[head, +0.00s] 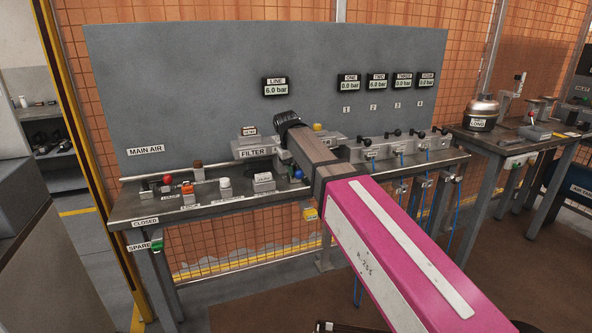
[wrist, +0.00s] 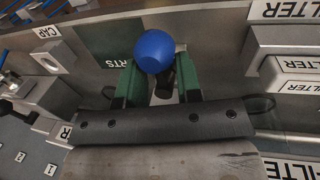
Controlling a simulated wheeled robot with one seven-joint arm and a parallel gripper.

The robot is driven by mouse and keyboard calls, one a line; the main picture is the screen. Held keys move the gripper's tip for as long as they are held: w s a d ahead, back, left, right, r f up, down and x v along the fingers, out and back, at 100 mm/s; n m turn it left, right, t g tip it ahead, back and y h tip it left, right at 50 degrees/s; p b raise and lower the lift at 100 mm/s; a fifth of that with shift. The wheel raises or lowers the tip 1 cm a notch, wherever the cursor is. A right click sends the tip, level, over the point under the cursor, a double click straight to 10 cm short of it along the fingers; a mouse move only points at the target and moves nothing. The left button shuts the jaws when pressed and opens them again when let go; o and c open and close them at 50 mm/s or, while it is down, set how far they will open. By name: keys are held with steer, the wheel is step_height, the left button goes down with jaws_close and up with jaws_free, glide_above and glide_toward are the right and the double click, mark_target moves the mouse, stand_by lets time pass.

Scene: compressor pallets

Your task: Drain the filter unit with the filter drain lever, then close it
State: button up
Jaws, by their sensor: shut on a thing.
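A blue ball knob (wrist: 154,50) on a dark stem sits between the green fingers of my gripper (wrist: 157,82) in the wrist view. The gripper is shut on this lever. The blue knob (head: 298,174) also shows in the head view, low beside my arm under the filter area. The filter unit (head: 246,142) is a grey block with a FILTER label on the bench, left of my wrist. My fingers are hidden behind my arm in the head view. The lever's lower end and the drain outlet are hidden.
The LINE gauge (head: 275,87) reads 6.0 bar. A red knob (head: 167,180) and an orange part (head: 187,189) stand left on the bench. Several black-knobbed valves (head: 397,133) line the right side.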

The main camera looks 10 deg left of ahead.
steer(key=n, duration=0.3)
steer(key=d+n, duration=0.1)
steer(key=shift+w+n+t+y, duration=0.25)
steer(key=shift+n+t+y, duration=0.05)
steer(key=n, duration=0.2)
steer(key=w+n, duration=0.1)
steer(key=n, duration=0.1)
steer(key=shift+d+y, duration=0.2)
steer(key=shift+y, duration=0.2)
steer(key=n, duration=0.2)
steer(key=w+n, duration=0.1)
steer(key=n, duration=0.2)
steer(key=shift+w+y, duration=0.1)
steer(key=shift+y, duration=0.3)
steer(key=shift+w+n+y, duration=0.15)
steer(key=shift+w+n, duration=0.1)
steer(key=shift+n, duration=0.75)
steer(key=shift+w+n+y, duration=0.15)
steer(key=shift+w+n, duration=0.05)
steer(key=shift+n, duration=0.8)
steer(key=shift+a, duration=0.1)
steer(key=o, duration=0.9)
steer(key=shift+r, duration=0.15)
